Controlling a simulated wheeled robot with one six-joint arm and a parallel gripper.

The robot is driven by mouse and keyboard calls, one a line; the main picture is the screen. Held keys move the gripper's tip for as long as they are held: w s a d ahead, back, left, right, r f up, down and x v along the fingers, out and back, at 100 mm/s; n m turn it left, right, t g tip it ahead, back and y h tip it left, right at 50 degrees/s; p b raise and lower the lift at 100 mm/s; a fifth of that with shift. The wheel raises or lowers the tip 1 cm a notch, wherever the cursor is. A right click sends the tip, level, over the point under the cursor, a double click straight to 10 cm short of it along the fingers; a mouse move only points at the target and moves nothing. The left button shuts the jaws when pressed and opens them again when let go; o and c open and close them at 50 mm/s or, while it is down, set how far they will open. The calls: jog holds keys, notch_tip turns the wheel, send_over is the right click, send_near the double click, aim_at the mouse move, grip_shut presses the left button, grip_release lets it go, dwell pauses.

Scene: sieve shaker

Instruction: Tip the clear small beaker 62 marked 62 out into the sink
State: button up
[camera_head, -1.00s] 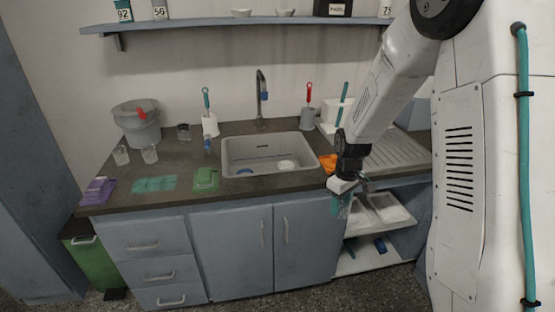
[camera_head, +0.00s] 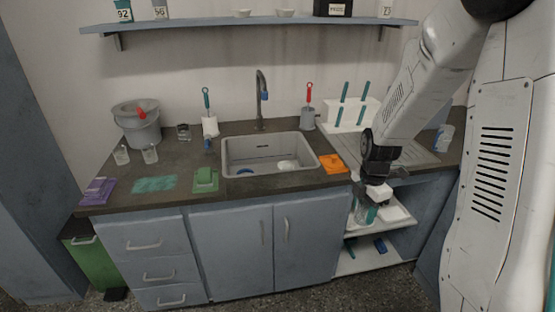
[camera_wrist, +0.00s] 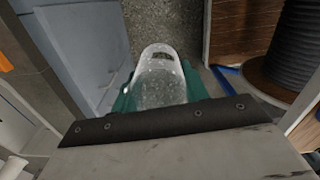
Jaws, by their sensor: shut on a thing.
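A clear beaker (camera_wrist: 161,84) is between the teal fingers of my gripper (camera_wrist: 160,96) in the wrist view. In the head view my gripper (camera_head: 366,212) hangs in front of the counter's right part, below the counter top, and the beaker is small and partly hidden there. The grey sink (camera_head: 226,158) is set in the counter to the left of the gripper. A white bowl and a blue thing lie in it.
Two clear beakers (camera_head: 150,154) stand at the counter's left, near a grey bucket (camera_head: 143,131). An orange cloth (camera_head: 332,164) lies right of the sink. A tap (camera_head: 260,98) rises behind the sink. Open shelves with white trays (camera_head: 394,213) are beside my gripper.

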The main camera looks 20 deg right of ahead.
jog(key=n, duration=0.2)
jog(key=s+n, duration=0.1)
jog(key=n, duration=0.1)
jog(key=shift+s, duration=0.15)
jog(key=n, duration=0.3)
jog(key=shift+s+a+f+n, duration=0.1)
jog(key=shift+s+a+n, duration=0.1)
jog(key=shift+s+n, duration=0.35)
jog(key=shift+n, duration=1.75)
jog(key=shift+w, duration=0.1)
